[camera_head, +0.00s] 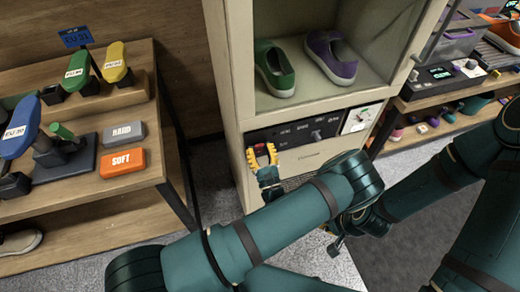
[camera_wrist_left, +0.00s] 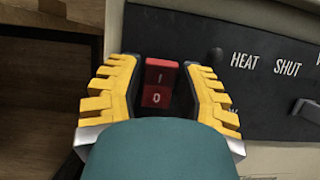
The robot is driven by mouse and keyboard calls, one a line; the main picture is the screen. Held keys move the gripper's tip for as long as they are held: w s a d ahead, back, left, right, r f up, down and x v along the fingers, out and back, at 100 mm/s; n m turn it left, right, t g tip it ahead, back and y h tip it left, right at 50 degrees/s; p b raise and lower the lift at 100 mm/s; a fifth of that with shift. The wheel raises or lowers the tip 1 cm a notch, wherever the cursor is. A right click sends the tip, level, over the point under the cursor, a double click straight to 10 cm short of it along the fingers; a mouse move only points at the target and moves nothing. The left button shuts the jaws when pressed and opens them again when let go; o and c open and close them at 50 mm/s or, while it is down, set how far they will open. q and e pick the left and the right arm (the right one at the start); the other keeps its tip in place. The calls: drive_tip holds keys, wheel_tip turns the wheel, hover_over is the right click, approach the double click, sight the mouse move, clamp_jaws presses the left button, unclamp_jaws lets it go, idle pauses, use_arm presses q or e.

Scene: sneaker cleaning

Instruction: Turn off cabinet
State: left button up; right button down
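The cabinet (camera_head: 240,85) is cream-coloured, with a dark control panel (camera_head: 292,136) below its shoe compartment. The panel shows the words HEAT and SHUT in the left wrist view (camera_wrist_left: 235,40). A red rocker switch (camera_wrist_left: 158,82) marked I and 0 is at the panel's left end. My left gripper (camera_head: 262,156) is in front of that end. In the left wrist view its yellow fingers (camera_wrist_left: 158,90) are apart, one on each side of the switch; contact cannot be told. My right arm comes in from the right, with dark end parts (camera_head: 337,244) low in front of the cabinet.
A green shoe (camera_head: 275,68) and a purple shoe (camera_head: 332,56) stand inside the cabinet. A wooden shelf with brushes and HARD (camera_head: 124,133) and SOFT (camera_head: 122,163) blocks is at the left. Another shelf (camera_head: 440,100) with tools is at the right.

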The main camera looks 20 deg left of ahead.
use_arm(q)
drive_tip(key=shift+o, duration=1.3)
